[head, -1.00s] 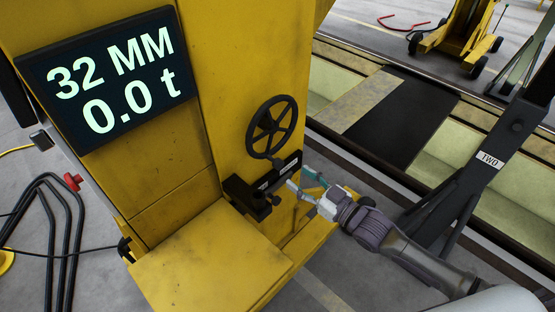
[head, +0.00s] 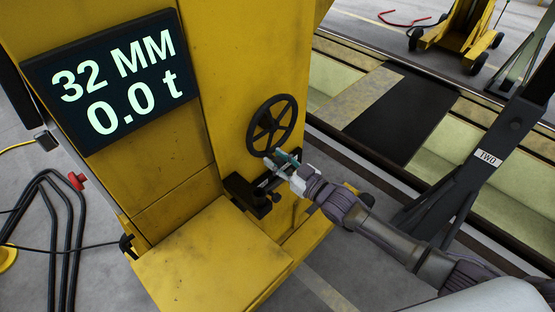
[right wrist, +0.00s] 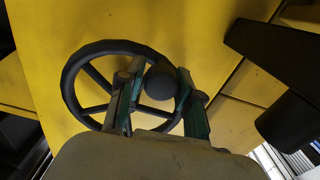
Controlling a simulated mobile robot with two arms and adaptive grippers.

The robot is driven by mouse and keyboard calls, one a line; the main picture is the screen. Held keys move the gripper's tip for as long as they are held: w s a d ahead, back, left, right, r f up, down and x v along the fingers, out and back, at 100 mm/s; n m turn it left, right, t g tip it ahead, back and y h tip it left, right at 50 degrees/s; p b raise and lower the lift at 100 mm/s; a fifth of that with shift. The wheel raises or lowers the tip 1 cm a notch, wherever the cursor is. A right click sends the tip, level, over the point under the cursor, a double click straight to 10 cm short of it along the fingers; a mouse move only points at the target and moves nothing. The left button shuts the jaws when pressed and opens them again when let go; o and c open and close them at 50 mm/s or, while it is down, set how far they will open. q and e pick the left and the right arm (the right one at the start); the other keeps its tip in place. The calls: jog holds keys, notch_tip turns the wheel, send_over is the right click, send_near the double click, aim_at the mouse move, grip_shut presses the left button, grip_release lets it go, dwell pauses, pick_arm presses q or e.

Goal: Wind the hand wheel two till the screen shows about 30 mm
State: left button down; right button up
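The screen (head: 112,82) on the yellow column reads 32 MM and 0.0 t. The black spoked hand wheel (head: 271,124) is on the column's side face, to the right of the screen. My right gripper (head: 282,160) is at the lower rim of the wheel. In the right wrist view its two fingers stand apart on either side of a dark round knob (right wrist: 160,82), with the wheel (right wrist: 100,48) behind. Whether they touch the knob is unclear. My left gripper is not in view.
A black bracket (head: 250,192) sticks out just below the wheel. A yellow ledge (head: 205,262) lies in front of the column. A dark stand with a plate marked TWO (head: 489,158) rises at the right, near my right arm. Black bent tubes with a red knob (head: 76,181) stand at the left.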

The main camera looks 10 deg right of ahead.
grip_shut()
jog(key=shift+d+f, duration=0.1)
jog(key=shift+w+d+f+n+b, duration=0.15)
jog(key=shift+w+d+n+b, duration=0.2)
jog(key=shift+n, duration=0.35)
jog(key=w+d+r+n+b, duration=0.3)
jog(key=d+n, duration=0.4)
jog(key=n, duration=0.7)
jog(key=shift+w+d+r+n+b, duration=0.15)
jog(key=shift+w+r+n+b, duration=0.25)
jog(key=shift+w, duration=0.45)
